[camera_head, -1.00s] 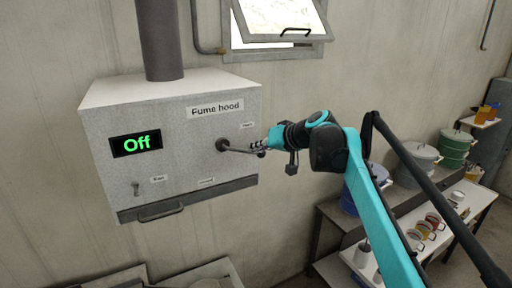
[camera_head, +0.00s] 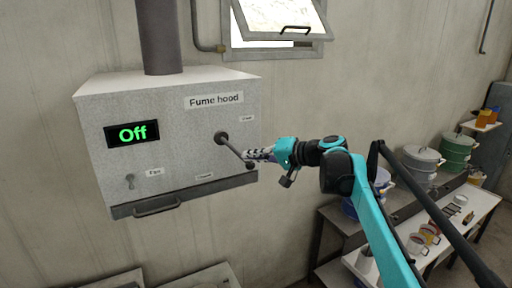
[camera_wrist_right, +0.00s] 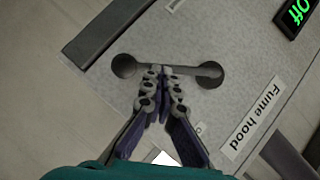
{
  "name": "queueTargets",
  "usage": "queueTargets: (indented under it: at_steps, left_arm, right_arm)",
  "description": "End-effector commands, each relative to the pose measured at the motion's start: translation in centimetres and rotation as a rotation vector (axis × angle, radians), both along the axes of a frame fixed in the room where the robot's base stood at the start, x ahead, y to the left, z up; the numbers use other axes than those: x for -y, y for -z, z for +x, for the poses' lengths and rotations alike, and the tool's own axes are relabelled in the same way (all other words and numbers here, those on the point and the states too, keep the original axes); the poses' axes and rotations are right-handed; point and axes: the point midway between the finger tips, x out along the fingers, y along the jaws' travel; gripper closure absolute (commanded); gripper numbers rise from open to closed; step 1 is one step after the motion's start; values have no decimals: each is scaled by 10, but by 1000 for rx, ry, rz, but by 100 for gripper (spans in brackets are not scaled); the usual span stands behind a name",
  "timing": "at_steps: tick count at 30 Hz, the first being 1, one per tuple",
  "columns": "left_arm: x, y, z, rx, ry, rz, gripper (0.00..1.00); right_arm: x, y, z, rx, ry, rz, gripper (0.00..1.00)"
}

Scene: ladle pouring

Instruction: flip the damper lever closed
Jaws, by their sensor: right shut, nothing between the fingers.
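The damper lever (camera_head: 235,150) is a grey rod on the front of the white fume hood box (camera_head: 170,100), right of its middle. It slopes down and right from its round dark pivot (camera_head: 221,138) to a dark end knob (camera_head: 250,165). My right gripper (camera_head: 248,154) is shut and empty, with its fingertips close to the rod's outer half. In the right wrist view, the fingertips (camera_wrist_right: 161,73) meet the middle of the lever rod (camera_wrist_right: 180,69); whether they touch it I cannot tell. My left gripper is not in view.
The hood carries a green "Off" display (camera_head: 132,134), a small fan switch (camera_head: 130,182) and a lower drawer handle (camera_head: 157,208). A pipe (camera_head: 160,40) rises from its top. A bench (camera_head: 330,215) with pots and jars stands at the right.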

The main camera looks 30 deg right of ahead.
Motion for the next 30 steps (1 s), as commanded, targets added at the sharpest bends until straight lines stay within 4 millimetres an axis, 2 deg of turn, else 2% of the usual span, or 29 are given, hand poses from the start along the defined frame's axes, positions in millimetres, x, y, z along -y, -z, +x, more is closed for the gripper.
queueTargets:
  at_steps: [1, 9, 18, 30]
  left_arm:
    - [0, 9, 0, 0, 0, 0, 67]
    - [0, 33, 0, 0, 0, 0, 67]
    - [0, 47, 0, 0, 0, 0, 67]
    - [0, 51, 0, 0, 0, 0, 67]
  right_arm:
    - [-2, 8, 0, 0, -1, 42, 100]
    - [-18, 22, 0, 0, -3, 290, 100]
    - [-33, 28, 0, 0, -2, 497, 100]
    - [-42, 30, 0, 0, -1, 493, 100]
